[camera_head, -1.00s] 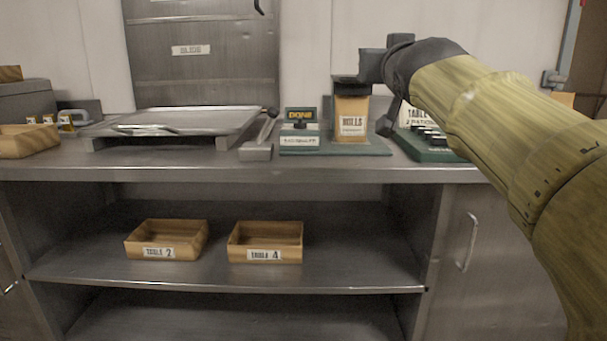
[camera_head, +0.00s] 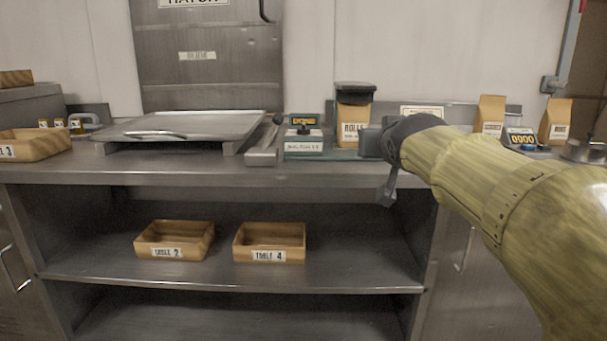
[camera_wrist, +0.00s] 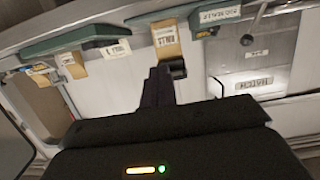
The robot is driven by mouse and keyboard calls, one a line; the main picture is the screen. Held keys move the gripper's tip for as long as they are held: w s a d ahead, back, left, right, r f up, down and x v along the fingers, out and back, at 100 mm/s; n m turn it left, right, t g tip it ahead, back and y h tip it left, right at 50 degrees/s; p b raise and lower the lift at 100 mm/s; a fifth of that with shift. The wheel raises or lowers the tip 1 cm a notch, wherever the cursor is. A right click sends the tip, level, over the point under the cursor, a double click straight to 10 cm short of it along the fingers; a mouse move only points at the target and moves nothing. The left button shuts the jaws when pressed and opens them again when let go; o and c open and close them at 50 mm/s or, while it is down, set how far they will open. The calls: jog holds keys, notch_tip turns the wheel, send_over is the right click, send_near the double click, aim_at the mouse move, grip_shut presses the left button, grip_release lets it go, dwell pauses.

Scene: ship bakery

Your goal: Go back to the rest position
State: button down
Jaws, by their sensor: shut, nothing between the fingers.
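My gripper (camera_head: 388,190) is at the end of my yellow-sleeved arm, in front of the counter's front edge, right of the middle in the head view. It is shut and empty. In the wrist view its dark fingers (camera_wrist: 158,86) show together. My wrist hides part of the counter's right side.
The steel counter (camera_head: 190,170) holds a flat metal tray (camera_head: 190,124), a DONE device (camera_head: 304,135) and paper bags (camera_head: 489,114). Boxes marked TABLE 2 (camera_head: 174,240) and TABLE 4 (camera_head: 270,242) sit on the shelf below. A TABLE 3 box (camera_head: 35,146) stands at the left.

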notch_tip(320, 180, down, 13)
jog(key=s+g+p, duration=0.3)
jog(key=g, duration=0.1)
jog(key=s+f+g+p, duration=0.6)
jog(key=s+f+g, duration=0.2)
jog(key=s+f, duration=1.25)
notch_tip(320, 180, up, 38)
jog(key=p, duration=3.7)
jog(key=shift+d+r+y, duration=0.25)
jog(key=shift+d+y, duration=0.05)
